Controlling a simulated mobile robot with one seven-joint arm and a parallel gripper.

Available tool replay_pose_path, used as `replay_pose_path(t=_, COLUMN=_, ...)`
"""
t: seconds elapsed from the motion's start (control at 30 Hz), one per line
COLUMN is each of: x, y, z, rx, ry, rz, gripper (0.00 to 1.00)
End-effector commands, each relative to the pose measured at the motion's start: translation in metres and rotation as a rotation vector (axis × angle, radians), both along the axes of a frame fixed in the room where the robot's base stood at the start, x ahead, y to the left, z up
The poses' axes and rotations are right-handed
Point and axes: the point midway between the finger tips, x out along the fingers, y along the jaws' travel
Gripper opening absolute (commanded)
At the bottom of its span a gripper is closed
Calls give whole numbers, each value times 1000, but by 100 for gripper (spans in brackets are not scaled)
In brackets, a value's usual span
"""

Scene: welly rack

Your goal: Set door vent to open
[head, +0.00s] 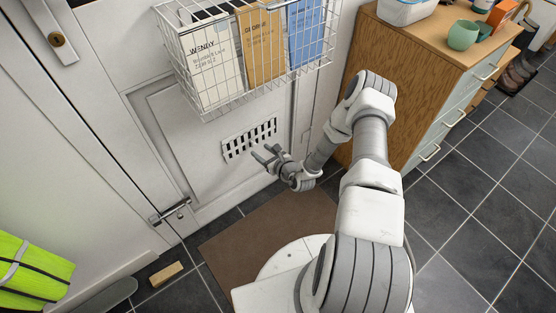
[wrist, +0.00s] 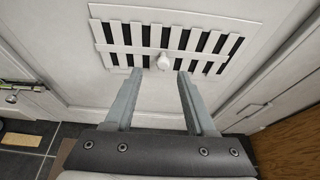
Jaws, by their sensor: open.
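The door vent (head: 249,138) is a white slatted plate low on the white door, below the wire basket. Dark gaps show between its slats. In the wrist view the vent (wrist: 205,50) fills the upper middle, with a small white knob (wrist: 164,62) at its lower middle. My gripper (head: 265,154) is just in front of the vent's lower edge. In the wrist view my gripper (wrist: 160,74) is open and empty, its fingertips either side of and a little below the knob. I cannot tell the depth gap between fingertips and knob.
A wire basket (head: 203,85) with envelopes hangs above the vent. A wooden cabinet (head: 430,75) stands close on the right of my arm. A bolt (head: 170,211) is at the door's lower left. A brown mat (head: 235,240) and a wooden block (head: 166,274) lie on the tiles.

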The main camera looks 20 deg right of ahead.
Motion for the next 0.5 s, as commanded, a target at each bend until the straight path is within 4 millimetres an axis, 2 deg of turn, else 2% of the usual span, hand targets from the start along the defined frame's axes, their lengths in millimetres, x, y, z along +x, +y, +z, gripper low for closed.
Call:
replay_pose_path(t=0.03, x=-13, y=-5, z=10, rx=0, ry=4, rz=-2, gripper=56)
replay_pose_path(t=0.3, x=-70, y=-23, z=34, rx=2, ry=4, rz=-1, gripper=56)
replay_pose_path(t=0.5, x=-99, y=-32, z=45, rx=1, ry=2, rz=1, gripper=56)
